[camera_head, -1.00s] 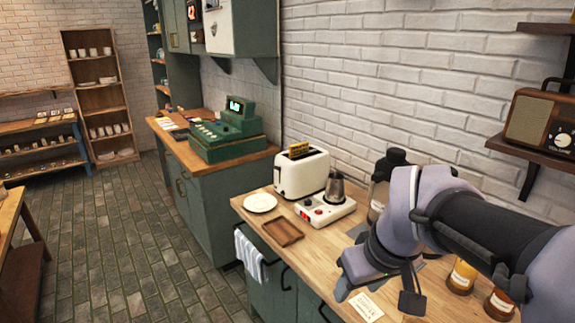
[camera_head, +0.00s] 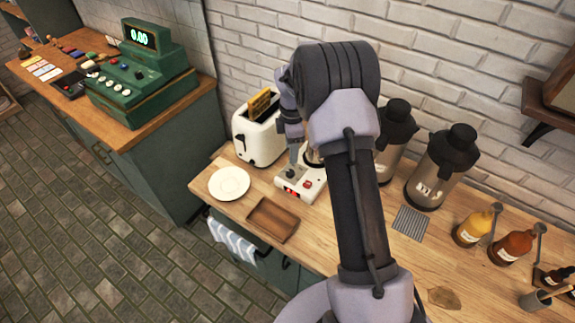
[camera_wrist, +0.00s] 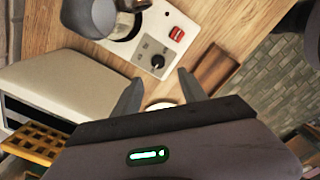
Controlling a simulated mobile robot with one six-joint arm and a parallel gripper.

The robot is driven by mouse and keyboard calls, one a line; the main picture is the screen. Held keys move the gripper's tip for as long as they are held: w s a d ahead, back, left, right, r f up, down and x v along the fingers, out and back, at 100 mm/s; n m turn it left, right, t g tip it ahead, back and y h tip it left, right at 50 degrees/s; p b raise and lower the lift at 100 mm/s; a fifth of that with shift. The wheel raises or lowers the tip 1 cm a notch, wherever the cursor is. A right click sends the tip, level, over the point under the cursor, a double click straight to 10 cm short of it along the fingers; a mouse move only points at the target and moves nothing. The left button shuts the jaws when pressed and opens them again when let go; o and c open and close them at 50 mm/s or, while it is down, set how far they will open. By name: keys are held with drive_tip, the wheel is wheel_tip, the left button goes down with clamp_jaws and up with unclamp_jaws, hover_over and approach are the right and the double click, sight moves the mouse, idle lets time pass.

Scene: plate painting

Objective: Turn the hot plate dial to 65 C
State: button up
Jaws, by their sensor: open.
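The white hot plate (camera_head: 314,190) stands on the wooden counter, partly hidden by my arm in the head view. In the wrist view, the hot plate (camera_wrist: 192,18) shows its black dial (camera_wrist: 157,61) with a light pointer mark and a red switch (camera_wrist: 176,33). The dial's setting is too small to read. A metal pot (camera_wrist: 92,14) sits on the hot plate. My gripper (camera_wrist: 160,88) is open and empty, its two fingers spread on either side of the dial's line, apart from the dial. In the head view my gripper (camera_head: 292,158) is just above the hot plate.
The white toaster (camera_head: 258,140) stands close beside the hot plate. A white plate (camera_head: 229,183) and a wooden tray (camera_head: 272,220) lie in front. Dark-topped flasks (camera_head: 440,170) and sauce bottles (camera_head: 473,228) stand to the right. A brick wall is behind.

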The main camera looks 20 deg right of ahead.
sight(290, 172)
drive_tip(key=f, duration=1.1)
drive_tip(key=shift+w+a+b, duration=0.1)
drive_tip(key=shift+w+b, duration=0.15)
drive_tip(key=shift+b, duration=0.15)
clamp_jaws()
